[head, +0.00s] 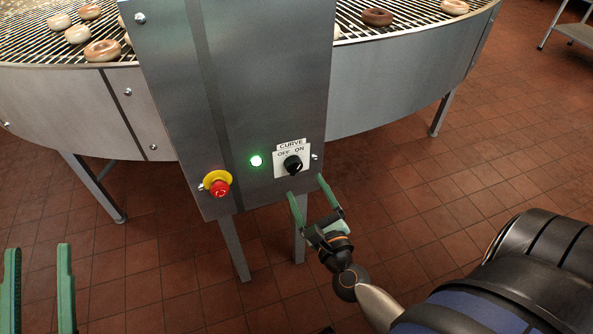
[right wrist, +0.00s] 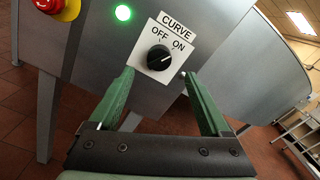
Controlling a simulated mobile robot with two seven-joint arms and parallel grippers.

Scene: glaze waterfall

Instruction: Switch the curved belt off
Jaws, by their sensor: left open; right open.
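The black rotary knob (head: 292,163) sits on a white plate marked CURVE, OFF and ON, on the grey control panel (head: 235,90). In the right wrist view the knob (right wrist: 159,58) has its light mark toward the ON side. A green lamp (head: 256,161) left of the plate is lit. My right gripper (head: 306,187) is open and empty, just below and in front of the knob. In the right wrist view its fingertips (right wrist: 158,74) stand either side of the plate's lower part, apart from the knob. My left gripper (head: 38,248) is open and empty at the lower left.
A red emergency stop button (head: 221,188) on a yellow base is at the panel's lower left. The curved belt (head: 410,14) carries several glazed rings behind the panel. Metal legs (head: 232,245) stand below. The tiled floor at right is mostly clear.

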